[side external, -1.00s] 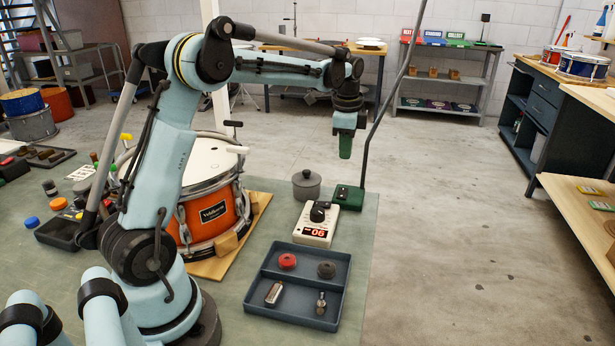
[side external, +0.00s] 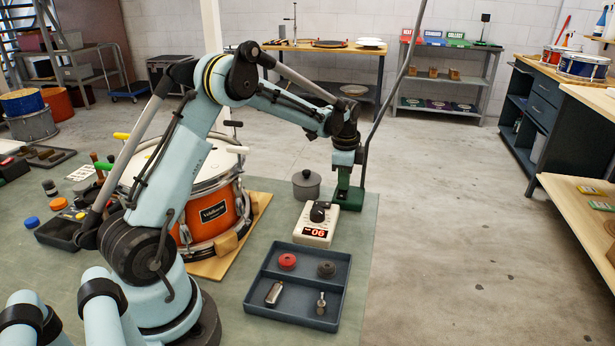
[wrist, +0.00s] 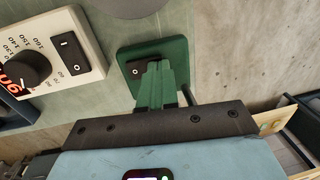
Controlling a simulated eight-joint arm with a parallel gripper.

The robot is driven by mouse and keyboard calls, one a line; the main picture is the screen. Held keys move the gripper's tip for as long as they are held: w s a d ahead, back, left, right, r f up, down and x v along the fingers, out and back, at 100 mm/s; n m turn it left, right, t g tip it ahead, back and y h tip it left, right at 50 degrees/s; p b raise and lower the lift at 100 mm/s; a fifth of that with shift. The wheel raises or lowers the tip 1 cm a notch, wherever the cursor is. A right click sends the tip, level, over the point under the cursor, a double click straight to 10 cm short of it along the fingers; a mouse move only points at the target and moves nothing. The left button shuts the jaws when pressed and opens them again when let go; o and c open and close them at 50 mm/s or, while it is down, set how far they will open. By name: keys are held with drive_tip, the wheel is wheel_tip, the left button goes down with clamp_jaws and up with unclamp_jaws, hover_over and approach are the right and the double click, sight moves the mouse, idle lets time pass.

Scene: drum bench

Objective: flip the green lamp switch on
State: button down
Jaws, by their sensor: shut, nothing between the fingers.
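The green lamp base (side external: 352,204) stands at the right edge of the mat, with a dark pole (side external: 387,103) rising from it. In the wrist view the base (wrist: 127,50) carries a dark rocker switch (wrist: 133,70), partly hidden behind my fingers. My gripper (side external: 343,184) is shut and empty, pointing down over the base. In the wrist view its green fingertips (wrist: 160,66) overlap the right part of the switch. I cannot tell whether they touch it, nor which way the rocker is tipped.
A white metronome box (side external: 315,229) with a dial and its own rocker switch (wrist: 71,54) stands close by. A grey lidded pot (side external: 306,188) is left of the lamp base. A divided tray (side external: 298,296) and an orange drum (side external: 212,218) are nearer my arm.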

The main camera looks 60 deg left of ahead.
drive_tip(key=shift+f, duration=0.2)
drive_tip(key=shift+s+d+r, duration=0.25)
drive_tip(key=shift+s+d, duration=0.2)
drive_tip(key=shift+d, duration=0.05)
drive_tip(key=shift+r, duration=0.1)
idle(0.4)
wheel_tip(320, 180, up, 14)
drive_tip(key=w+a, duration=0.1)
idle(0.4)
